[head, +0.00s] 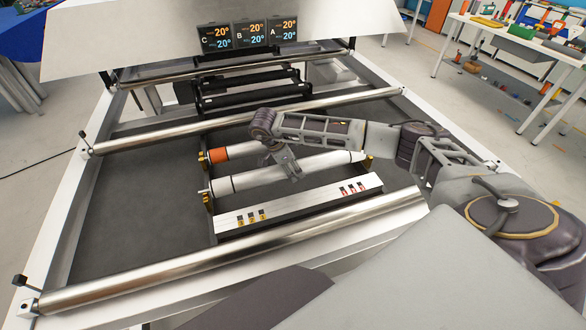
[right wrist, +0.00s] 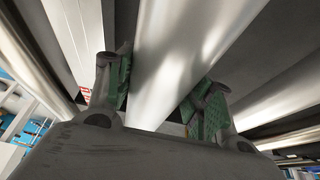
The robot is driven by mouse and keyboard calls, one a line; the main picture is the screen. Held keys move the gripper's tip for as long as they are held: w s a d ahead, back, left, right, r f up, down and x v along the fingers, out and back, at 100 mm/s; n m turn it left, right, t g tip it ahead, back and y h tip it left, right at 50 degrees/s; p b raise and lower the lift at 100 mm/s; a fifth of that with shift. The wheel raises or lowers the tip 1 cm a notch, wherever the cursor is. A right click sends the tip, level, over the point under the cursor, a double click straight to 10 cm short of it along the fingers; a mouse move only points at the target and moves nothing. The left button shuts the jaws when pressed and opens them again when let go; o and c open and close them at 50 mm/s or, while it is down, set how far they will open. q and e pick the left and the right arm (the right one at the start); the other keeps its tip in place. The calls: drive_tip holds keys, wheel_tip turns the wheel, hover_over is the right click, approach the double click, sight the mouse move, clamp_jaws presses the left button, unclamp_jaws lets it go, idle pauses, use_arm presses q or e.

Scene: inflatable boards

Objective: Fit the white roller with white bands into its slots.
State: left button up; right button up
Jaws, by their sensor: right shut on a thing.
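The white roller with white bands (head: 240,181) lies across the frame of the machine, in front of a roller with an orange band (head: 218,155). My right gripper (head: 290,172) reaches down over its middle and is shut on it. In the right wrist view the roller (right wrist: 185,60) runs between the two green-padded fingers (right wrist: 165,98). Its left end is close to a brass-coloured slot bracket (head: 208,202), and its right end is close to another bracket (head: 369,161). I cannot tell whether the ends sit in the slots. My left gripper is out of view.
A white panel (head: 295,208) with small yellow and red labels lies just in front of the roller. Long metal rollers (head: 230,253) cross the machine in front and behind (head: 180,135). Black rollers and three temperature displays (head: 250,34) stand at the back. Dark flat bed is bare at left.

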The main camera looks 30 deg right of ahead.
use_arm(q)
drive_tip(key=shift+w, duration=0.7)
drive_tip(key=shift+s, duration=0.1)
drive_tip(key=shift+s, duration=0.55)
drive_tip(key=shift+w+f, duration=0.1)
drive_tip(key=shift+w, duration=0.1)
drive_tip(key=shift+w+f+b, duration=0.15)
drive_tip(key=shift+b, duration=0.15)
use_arm(e)
drive_tip(key=shift+f, duration=0.25)
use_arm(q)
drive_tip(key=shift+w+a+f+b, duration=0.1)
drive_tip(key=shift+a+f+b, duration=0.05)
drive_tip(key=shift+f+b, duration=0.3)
use_arm(e)
drive_tip(key=shift+f, duration=0.7)
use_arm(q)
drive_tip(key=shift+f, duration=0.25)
use_arm(e)
drive_tip(key=shift+f, duration=0.4)
